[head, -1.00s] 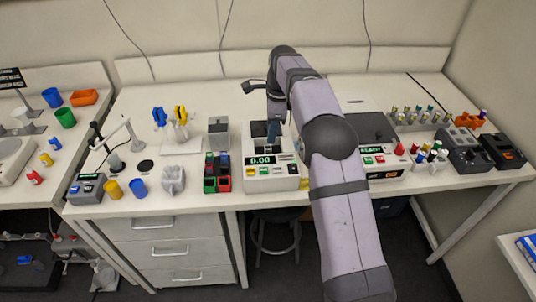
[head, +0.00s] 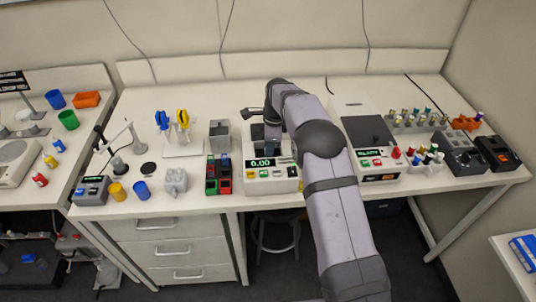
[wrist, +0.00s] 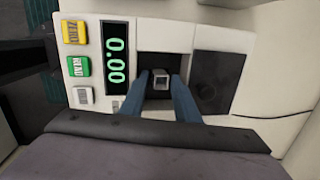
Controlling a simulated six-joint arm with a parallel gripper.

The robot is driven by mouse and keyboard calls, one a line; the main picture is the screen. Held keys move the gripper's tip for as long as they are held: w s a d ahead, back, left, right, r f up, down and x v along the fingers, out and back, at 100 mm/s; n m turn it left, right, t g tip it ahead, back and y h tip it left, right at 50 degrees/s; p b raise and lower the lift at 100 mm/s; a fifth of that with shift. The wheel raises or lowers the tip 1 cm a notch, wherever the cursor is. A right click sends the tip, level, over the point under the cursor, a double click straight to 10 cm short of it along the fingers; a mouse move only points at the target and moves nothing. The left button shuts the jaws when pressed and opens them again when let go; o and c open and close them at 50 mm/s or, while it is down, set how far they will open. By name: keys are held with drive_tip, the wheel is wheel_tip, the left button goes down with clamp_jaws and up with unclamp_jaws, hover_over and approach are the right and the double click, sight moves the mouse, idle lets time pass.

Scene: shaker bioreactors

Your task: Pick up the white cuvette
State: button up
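A small pale square-topped cuvette (wrist: 160,82) stands upright in the dark well of the white photometer-like instrument (wrist: 210,38), seen from above in the wrist view. My gripper (wrist: 160,78) points down over the well. Its two blue fingers stand on either side of the cuvette, with a dark gap visible on each side. The gripper is open. In the head view my gripper (head: 271,146) is low over the same instrument (head: 272,187), which reads 0.00. The cuvette cannot be made out there, and its lower part is hidden in the well.
Left of the instrument is a rack of red, green and dark blocks (head: 218,185). Right of it is a large dark-topped machine (head: 368,130) with coloured buttons. A grey box (head: 219,133) stands behind left. Racks of vials (head: 418,122) are further right.

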drive_tip(key=c, duration=0.6)
drive_tip(key=shift+r, duration=0.1)
drive_tip(key=shift+w+r+b, duration=0.15)
drive_tip(key=shift+r+b, duration=0.2)
drive_tip(key=shift+r, duration=0.2)
wheel_tip(320, 180, up, 9)
drive_tip(key=shift+f+b, duration=0.15)
drive_tip(key=shift+b, duration=0.65)
drive_tip(key=shift+c, duration=0.5)
